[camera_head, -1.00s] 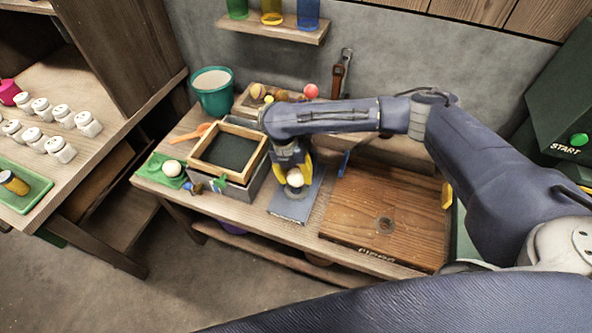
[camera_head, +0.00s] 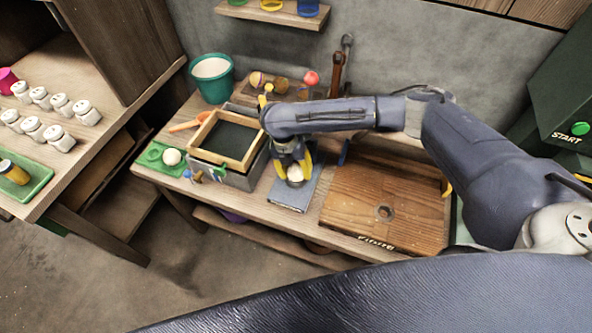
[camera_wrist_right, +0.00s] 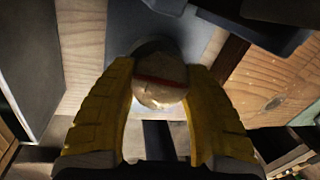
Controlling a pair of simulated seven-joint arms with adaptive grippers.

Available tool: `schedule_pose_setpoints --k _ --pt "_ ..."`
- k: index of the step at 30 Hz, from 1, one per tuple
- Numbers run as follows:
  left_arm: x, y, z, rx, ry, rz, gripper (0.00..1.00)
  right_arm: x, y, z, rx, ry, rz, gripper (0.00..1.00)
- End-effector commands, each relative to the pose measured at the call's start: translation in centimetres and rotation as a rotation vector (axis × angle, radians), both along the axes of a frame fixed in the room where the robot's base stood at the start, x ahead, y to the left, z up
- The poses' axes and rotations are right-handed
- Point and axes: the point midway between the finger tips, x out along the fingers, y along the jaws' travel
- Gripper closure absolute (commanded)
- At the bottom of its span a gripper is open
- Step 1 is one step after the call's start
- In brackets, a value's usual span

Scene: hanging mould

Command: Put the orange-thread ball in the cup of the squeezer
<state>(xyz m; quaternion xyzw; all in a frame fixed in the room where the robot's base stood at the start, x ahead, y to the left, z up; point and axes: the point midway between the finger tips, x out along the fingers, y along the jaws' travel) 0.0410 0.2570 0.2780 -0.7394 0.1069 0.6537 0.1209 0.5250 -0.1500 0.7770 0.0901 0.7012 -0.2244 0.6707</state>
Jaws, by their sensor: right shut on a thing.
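My right gripper (camera_head: 296,173) is shut on a pale ball (camera_head: 296,174) with a red-orange thread band, which shows clearly between the yellow fingers in the right wrist view (camera_wrist_right: 160,80). The ball is low over a blue-grey plate (camera_head: 288,197), which appears to be the squeezer's base. A dark rounded rim (camera_wrist_right: 154,46), likely the squeezer's cup, shows just behind the ball. The fingers and ball hide most of it, so I cannot tell whether the ball touches it. My left gripper is not in view.
A wood-framed box (camera_head: 227,139) stands left of the plate, and a wooden board (camera_head: 375,210) with a hole lies to its right. Another white ball (camera_head: 171,156) sits on green at the left. A teal bucket (camera_head: 211,78) and several coloured balls stand behind.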

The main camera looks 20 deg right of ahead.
Motion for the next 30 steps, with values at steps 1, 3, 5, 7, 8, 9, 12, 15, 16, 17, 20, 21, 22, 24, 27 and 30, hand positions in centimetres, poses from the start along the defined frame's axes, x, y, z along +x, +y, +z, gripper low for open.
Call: schedule_pose_setpoints --k 1,3,5,7,8,9,12,15,16,17,20,21,22,24,27,30 --pt "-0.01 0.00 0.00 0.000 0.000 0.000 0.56 0.01 0.01 0.02 0.000 0.000 0.000 0.84" --pt "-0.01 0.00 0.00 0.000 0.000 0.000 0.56 0.01 0.02 -0.01 0.000 0.000 0.000 0.84" --pt "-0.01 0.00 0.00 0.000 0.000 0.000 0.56 0.01 0.02 -0.06 0.000 0.000 0.000 0.84" --pt "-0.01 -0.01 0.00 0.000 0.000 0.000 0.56 0.02 0.02 -0.15 0.000 0.000 0.000 0.84" --pt "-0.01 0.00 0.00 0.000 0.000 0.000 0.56 0.01 0.02 -0.19 0.000 0.000 -0.001 0.84" --pt "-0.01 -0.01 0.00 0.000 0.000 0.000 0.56 0.02 0.03 -0.22 0.001 -0.001 -0.001 0.84" --pt "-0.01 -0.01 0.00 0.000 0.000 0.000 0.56 0.01 0.04 -0.24 0.001 -0.001 -0.001 0.84" --pt "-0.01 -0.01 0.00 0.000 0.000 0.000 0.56 0.01 0.03 -0.24 0.001 -0.001 -0.001 0.48" --pt "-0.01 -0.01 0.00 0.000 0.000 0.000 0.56 0.01 0.03 -0.24 0.001 -0.001 -0.001 0.45" --pt "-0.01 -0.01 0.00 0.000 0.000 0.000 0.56 0.01 0.03 -0.24 0.001 -0.001 -0.001 0.41" --pt "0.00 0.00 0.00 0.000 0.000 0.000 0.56 0.00 0.04 -0.25 0.001 0.000 0.000 0.30" --pt "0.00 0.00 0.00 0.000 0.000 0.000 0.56 0.00 0.04 -0.25 0.001 0.000 0.000 0.25" --pt "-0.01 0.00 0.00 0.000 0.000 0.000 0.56 -0.01 0.03 -0.25 0.001 0.000 0.000 0.25" --pt "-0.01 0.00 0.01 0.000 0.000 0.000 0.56 -0.01 0.03 -0.25 0.001 0.000 0.000 0.25" --pt "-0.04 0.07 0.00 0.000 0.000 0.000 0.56 -0.03 0.02 -0.28 0.000 0.000 0.000 0.25" --pt "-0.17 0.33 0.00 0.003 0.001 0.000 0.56 0.00 0.05 -0.10 0.001 0.000 0.000 0.25"
